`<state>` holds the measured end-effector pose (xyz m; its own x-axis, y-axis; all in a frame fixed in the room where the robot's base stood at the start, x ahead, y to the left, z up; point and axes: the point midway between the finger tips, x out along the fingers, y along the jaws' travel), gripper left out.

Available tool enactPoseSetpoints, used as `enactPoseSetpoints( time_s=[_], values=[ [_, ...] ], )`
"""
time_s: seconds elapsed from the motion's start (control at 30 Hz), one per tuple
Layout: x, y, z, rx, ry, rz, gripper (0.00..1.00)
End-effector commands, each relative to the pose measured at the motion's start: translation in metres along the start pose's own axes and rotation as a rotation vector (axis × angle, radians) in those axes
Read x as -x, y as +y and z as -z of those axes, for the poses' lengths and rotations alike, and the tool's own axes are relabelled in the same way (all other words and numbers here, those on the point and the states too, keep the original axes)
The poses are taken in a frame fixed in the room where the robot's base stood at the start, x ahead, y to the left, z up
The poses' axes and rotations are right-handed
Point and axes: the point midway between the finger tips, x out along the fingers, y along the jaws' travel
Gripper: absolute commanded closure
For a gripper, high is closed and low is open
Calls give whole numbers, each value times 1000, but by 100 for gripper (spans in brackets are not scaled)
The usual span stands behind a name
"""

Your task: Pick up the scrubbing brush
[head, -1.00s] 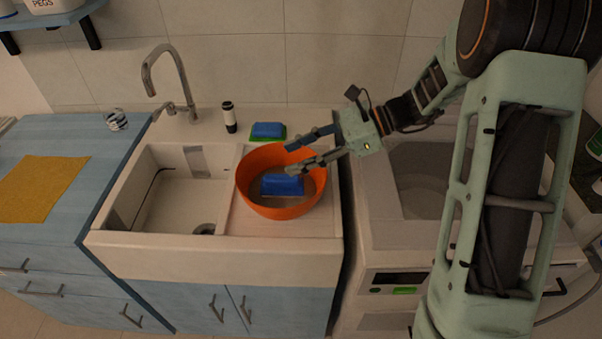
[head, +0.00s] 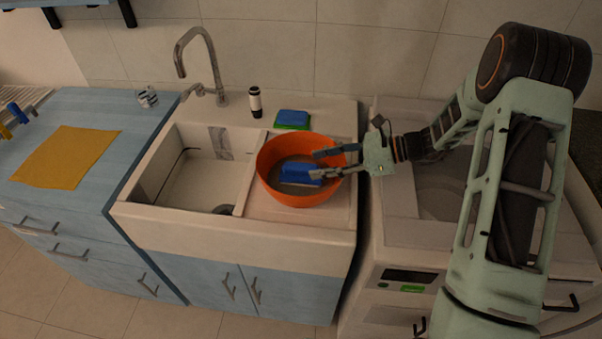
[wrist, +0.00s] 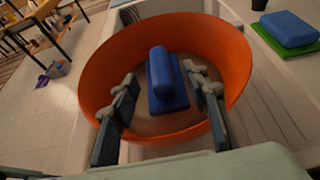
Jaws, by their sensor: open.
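The scrubbing brush, a blue block with a raised blue handle (wrist: 160,68), lies inside the orange bowl (wrist: 100,60). In the head view the blue brush (head: 296,171) shows in the bowl (head: 290,199), partly behind my fingers. My gripper (head: 317,165) reaches in from the right over the bowl's rim. In the wrist view my gripper (wrist: 162,80) is open, with one finger on each side of the brush and nothing held. The exact height of the fingertips above the bowl's floor is hard to tell.
The bowl stands on the drainboard (head: 245,203) right of the sink basin (head: 195,185). A blue and green sponge (head: 293,118) and a dark-and-white bottle (head: 255,102) stand behind it. The faucet (head: 182,55) rises at the back left. A yellow cloth (head: 65,157) lies on the left counter.

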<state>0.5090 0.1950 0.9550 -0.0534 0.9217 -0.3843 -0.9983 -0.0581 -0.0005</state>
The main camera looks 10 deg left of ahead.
Motion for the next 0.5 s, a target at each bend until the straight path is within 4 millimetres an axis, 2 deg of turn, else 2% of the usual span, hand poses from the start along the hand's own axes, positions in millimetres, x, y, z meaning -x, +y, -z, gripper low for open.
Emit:
enactPoseSetpoints(
  time_s=[0.17,0.4,0.5],
  values=[
    [-12,1,-1,-1,-2,-2,58],
    [-46,1,-1,-1,0,-2,58],
    [-51,0,0,-1,0,0,58]
  ],
)
